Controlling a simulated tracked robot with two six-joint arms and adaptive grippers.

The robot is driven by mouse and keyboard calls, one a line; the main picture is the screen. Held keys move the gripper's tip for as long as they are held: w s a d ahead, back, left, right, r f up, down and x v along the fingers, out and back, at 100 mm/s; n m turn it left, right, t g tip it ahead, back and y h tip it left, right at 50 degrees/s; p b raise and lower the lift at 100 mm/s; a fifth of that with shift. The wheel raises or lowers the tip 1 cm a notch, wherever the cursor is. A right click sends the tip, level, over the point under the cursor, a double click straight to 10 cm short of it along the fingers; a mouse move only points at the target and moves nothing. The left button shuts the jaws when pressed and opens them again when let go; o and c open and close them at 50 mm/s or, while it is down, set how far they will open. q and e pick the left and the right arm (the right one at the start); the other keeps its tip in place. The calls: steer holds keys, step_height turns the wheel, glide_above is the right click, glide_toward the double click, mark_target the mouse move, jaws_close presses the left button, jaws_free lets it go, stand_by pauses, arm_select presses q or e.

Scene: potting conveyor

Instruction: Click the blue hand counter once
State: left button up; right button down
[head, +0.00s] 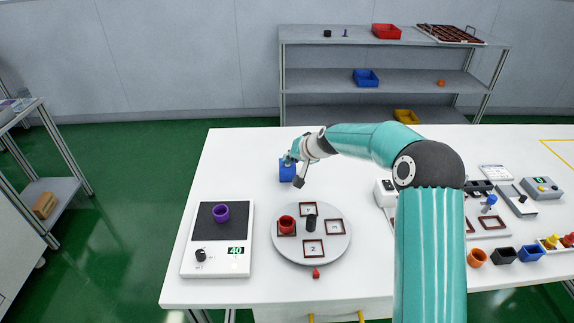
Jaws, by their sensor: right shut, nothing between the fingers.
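The blue hand counter (287,172) stands on the white table, left of the middle and behind the round grey disc. My right arm reaches in from the right, and my right gripper (290,158) is shut and empty over the top of the counter. The gripper covers part of the counter's top, so I cannot tell whether it touches or presses it. My left gripper is not in view.
A round disc (335,252) with framed squares and a red pot (287,223) stands in front. A scale (240,266) bearing a purple ring (221,213) is at the left. Several pots and devices crowd the right. The table's back left is clear.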

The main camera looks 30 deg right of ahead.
stand_by(0.3)
steer(key=shift+r+p, duration=0.65)
steer(key=shift+r, duration=0.15)
step_height(320, 180, up, 5)
steer(key=p, duration=0.4)
stand_by(0.7)
